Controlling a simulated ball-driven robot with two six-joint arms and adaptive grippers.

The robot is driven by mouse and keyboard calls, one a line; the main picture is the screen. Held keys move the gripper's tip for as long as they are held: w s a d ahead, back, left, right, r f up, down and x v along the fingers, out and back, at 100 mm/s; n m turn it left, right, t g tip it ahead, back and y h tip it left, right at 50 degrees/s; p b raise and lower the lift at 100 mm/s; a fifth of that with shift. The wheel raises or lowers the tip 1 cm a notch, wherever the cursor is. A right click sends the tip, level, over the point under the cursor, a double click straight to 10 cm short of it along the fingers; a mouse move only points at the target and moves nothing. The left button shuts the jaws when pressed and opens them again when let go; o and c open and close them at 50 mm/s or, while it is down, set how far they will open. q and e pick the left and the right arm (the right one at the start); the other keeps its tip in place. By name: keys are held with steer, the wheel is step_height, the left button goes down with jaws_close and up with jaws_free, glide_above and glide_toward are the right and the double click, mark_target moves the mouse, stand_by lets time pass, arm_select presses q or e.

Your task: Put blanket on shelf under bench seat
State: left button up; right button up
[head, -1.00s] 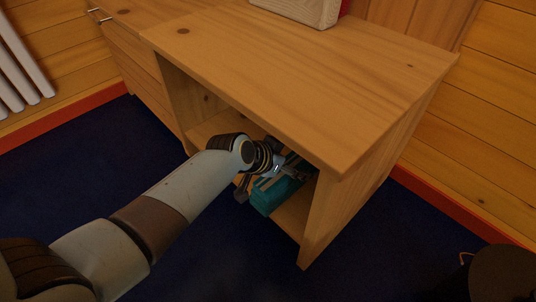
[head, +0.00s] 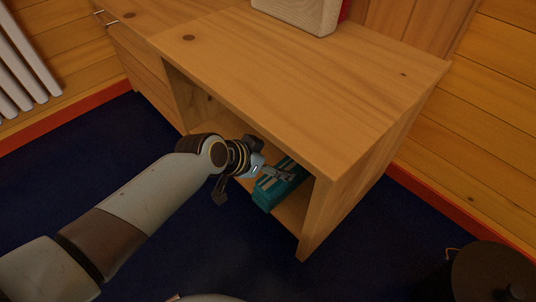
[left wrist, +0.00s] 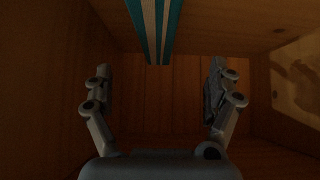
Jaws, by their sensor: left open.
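The folded teal blanket (head: 267,199) lies on the shelf inside the open bay under the bench seat (head: 300,85), close to the bay's right side panel. My left gripper (head: 284,173) is at the bay's opening beside and partly in front of the blanket, hiding some of it. In the left wrist view the left gripper (left wrist: 160,80) has its two fingers wide apart with nothing between them. The blanket (left wrist: 153,28), teal with pale stripes, shows there beyond the fingertips at the top. My right gripper is not in view.
The bay's right side panel (head: 318,215) stands close to the gripper. A pale block-like object (head: 300,12) stands on the bench seat. A dark round object (head: 492,272) is at the lower right. The blue carpet (head: 370,245) in front of the bench is clear.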

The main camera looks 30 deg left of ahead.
arm_select(q)
steer(key=shift+s+a+r, duration=0.1)
steer(key=shift+s+r, duration=0.25)
steer(key=shift+r, duration=0.05)
steer(key=s+a+r+n+y, duration=0.1)
steer(key=s+a+r, duration=0.1)
steer(key=s, duration=0.5)
steer(key=s+a+r+n+y, duration=0.1)
steer(key=s+r, duration=0.3)
steer(key=s, duration=0.4)
steer(key=s+a+r+n, duration=0.1)
steer(key=s+a+r, duration=0.2)
steer(key=s, duration=0.4)
steer(key=shift+s+r+y, duration=0.2)
steer(key=shift+r+y, duration=0.1)
steer(key=shift+y, duration=0.1)
steer(key=shift+w+a+f, duration=0.1)
